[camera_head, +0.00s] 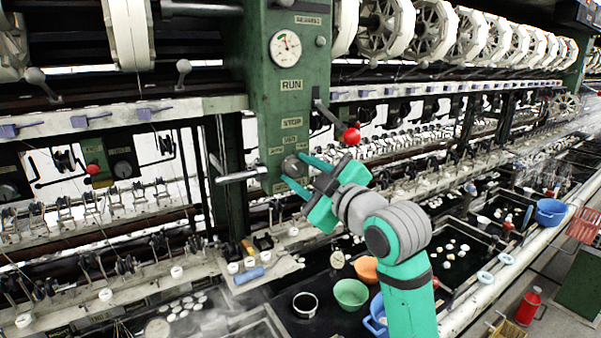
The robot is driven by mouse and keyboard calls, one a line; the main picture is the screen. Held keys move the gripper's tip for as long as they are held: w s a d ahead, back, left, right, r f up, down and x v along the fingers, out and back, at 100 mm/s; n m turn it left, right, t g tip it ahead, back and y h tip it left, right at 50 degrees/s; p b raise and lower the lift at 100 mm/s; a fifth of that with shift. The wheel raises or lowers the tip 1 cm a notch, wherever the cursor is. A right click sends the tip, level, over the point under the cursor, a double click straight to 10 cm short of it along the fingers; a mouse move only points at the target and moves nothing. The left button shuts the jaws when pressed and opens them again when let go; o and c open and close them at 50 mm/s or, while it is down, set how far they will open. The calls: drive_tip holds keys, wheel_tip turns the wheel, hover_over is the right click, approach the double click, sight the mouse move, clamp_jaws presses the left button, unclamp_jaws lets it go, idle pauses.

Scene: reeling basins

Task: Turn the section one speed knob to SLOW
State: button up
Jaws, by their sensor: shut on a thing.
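The speed knob (290,166) is a small grey round knob low on the front of the green machine column (262,92). My gripper (295,172) reaches in from the lower right, and its teal fingers are closed on the knob. The fingers partly cover the knob, so which way it points cannot be told. Small labels sit above and around the knob, too small to read surely and partly hidden by my gripper.
A red-ball lever (351,135) juts out just above my gripper. A metal handle (243,176) sticks out left of the knob. Below are a green bowl (351,293), an orange bowl (367,268) and water basins. RUN and STOP plates sit higher on the column.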

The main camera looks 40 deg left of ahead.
idle(0.4)
drive_tip(key=o, duration=0.8)
drive_tip(key=shift+o, duration=0.2)
drive_tip(key=shift+d, duration=0.15)
drive_tip(key=v, duration=1)
drive_tip(key=shift+s+d, duration=0.2)
drive_tip(key=shift+d, duration=0.05)
